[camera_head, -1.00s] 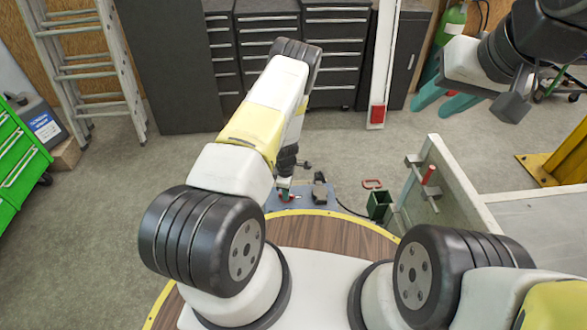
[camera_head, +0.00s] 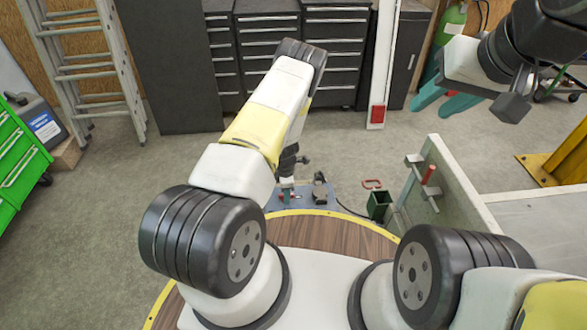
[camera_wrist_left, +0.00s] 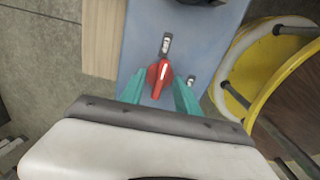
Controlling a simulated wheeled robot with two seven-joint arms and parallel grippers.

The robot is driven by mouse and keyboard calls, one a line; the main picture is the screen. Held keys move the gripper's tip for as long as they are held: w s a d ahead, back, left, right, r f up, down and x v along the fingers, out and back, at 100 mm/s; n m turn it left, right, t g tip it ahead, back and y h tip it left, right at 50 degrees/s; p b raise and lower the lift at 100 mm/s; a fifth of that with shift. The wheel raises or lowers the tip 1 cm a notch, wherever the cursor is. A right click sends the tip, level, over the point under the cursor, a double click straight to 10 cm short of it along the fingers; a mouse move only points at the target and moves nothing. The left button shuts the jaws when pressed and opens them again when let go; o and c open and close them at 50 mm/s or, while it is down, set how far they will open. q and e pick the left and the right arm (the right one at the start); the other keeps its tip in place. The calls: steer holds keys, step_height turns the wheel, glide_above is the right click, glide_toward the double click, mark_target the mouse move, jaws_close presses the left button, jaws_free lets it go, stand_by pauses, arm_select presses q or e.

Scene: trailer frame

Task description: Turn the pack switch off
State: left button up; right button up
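The pack switch (camera_wrist_left: 160,76) is a red rotary handle with a white stripe, on a blue-grey panel (camera_wrist_left: 205,45). In the left wrist view its striped end points away from my gripper, nearly straight up the picture. My left gripper (camera_wrist_left: 160,94) is open, with one teal fingertip on each side of the red handle and small gaps visible. My right gripper (camera_head: 442,101) is open and empty at the upper right, far from the panel.
A dark clamp-like part (camera_head: 320,190) stands on the panel to the right of the switch. A green box (camera_head: 379,204) and an upright pale plate (camera_head: 440,180) with a red-handled item are further right. The grey floor (camera_head: 180,165) at left is open.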

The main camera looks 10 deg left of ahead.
arm_select(q)
steer(key=shift+r, duration=3)
